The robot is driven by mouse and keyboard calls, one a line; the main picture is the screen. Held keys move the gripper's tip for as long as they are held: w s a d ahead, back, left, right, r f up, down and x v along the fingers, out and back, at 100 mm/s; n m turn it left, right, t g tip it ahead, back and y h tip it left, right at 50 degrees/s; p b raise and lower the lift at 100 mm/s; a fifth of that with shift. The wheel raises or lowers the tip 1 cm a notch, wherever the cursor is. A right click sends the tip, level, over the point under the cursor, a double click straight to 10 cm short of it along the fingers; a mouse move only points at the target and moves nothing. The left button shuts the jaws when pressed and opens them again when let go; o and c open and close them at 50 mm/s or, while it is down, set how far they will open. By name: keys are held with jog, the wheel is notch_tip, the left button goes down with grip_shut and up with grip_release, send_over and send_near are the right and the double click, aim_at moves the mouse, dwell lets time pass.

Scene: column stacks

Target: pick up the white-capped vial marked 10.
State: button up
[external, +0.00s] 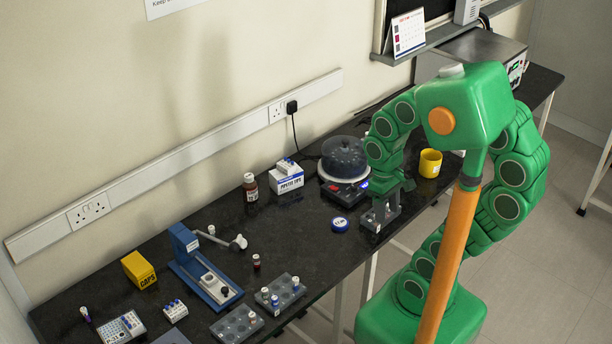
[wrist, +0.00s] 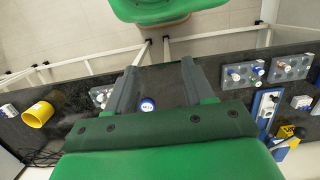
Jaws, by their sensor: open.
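Small capped vials stand in two grey racks at the front of the bench; one rack (wrist: 247,83) is to the right of my gripper in the wrist view, with a white-capped vial (wrist: 259,71). In the external view, a white-capped vial (external: 251,315) stands in the nearer rack (external: 227,333), and others stand in the rack behind it (external: 291,297). The marks are too small to read, so I cannot tell which vial is 10.
A round blue-lidded item (wrist: 147,104) lies below, between my fingers in the picture. A blue stand (external: 206,268) is behind the racks.

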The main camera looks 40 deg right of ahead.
jog(key=w+a+f+m+y, duration=0.1)
jog(key=w+a+m+y, duration=0.2)
jog(key=w+a+y, duration=0.8)
jog(key=m+t+y, duration=0.2)
jog(key=m+t, duration=0.4)
jog(key=m, duration=1)
send_over(210, 232)
jog(key=s+d, duration=0.2)
jog(key=s, duration=0.4)
notch_tip(210, 232, down, 15)
jog(key=w+d+f+m, duration=0.1)
jog(key=f, duration=0.2)
jog(key=w+d+f+m+t, duration=0.1)
jog(key=f+m, duration=0.1)
jog(key=w+d+f+m+h, duration=0.1)
jog(key=w+d+f, duration=0.1)
jog(key=f, duration=0.1)
jog(key=shift+f+t, duration=0.3)
jog(key=shift+t, duration=0.1)
jog(key=shift+x, duration=3.35)
jog(key=shift+w+a+f, duration=0.1)
jog(key=shift+w+a, duration=0.1)
jog(key=shift+a, duration=0.25)
